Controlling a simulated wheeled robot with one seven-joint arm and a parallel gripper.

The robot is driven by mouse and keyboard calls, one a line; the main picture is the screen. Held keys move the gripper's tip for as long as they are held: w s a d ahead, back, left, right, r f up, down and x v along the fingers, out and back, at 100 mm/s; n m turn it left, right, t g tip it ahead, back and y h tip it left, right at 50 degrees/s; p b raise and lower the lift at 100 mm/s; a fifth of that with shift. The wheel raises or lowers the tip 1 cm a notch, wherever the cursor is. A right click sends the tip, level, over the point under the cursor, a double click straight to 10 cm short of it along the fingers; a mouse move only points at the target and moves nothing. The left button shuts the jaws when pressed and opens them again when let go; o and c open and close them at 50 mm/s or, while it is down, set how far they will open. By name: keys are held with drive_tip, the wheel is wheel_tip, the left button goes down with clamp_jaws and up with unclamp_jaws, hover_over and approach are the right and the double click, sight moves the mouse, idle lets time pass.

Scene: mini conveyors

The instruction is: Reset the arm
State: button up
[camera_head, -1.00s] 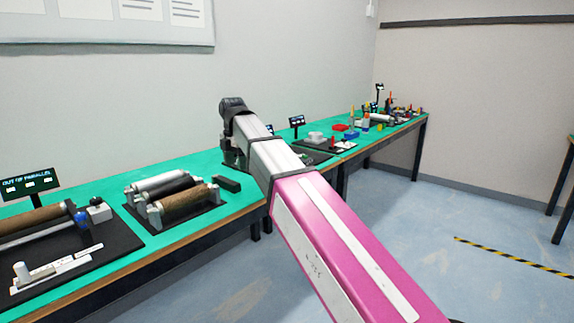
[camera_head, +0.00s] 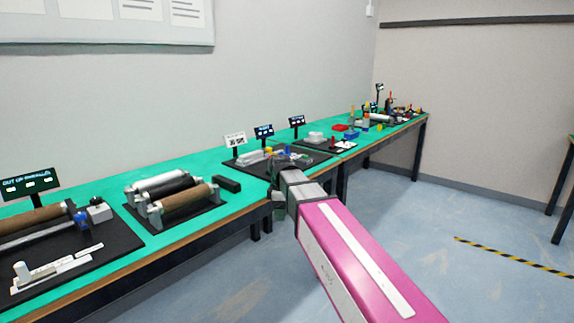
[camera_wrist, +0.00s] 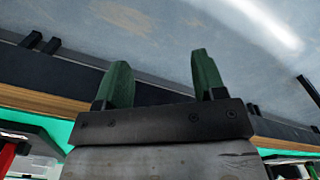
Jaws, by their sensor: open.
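My arm, with a pink link and a grey link, reaches from the lower right to the front edge of the green-topped bench (camera_head: 225,165) in the head view. In the wrist view my gripper (camera_wrist: 160,82) shows two dark green fingers standing well apart with nothing between them. Behind the fingers are the bench's front edge and the blue-grey floor.
Rollers on a black mat (camera_head: 205,219) lie left of my arm, with a dark block (camera_head: 227,184) beside them. Small displays (camera_head: 264,131) stand behind the arm's end. Other parts sit along the bench to the right. The floor (camera_head: 440,230) on the right is open.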

drive_tip(key=s+d+f+m, duration=0.6)
drive_tip(key=d+f+m, duration=0.2)
drive_tip(key=d+f, duration=0.2)
drive_tip(key=s+d+f+m, duration=0.6)
drive_tip(key=d+f+m, duration=0.3)
drive_tip(key=d+f, duration=0.2)
drive_tip(key=shift+s+d+f, duration=0.15)
drive_tip(key=shift+s+f, duration=0.1)
drive_tip(key=shift+f, duration=0.55)
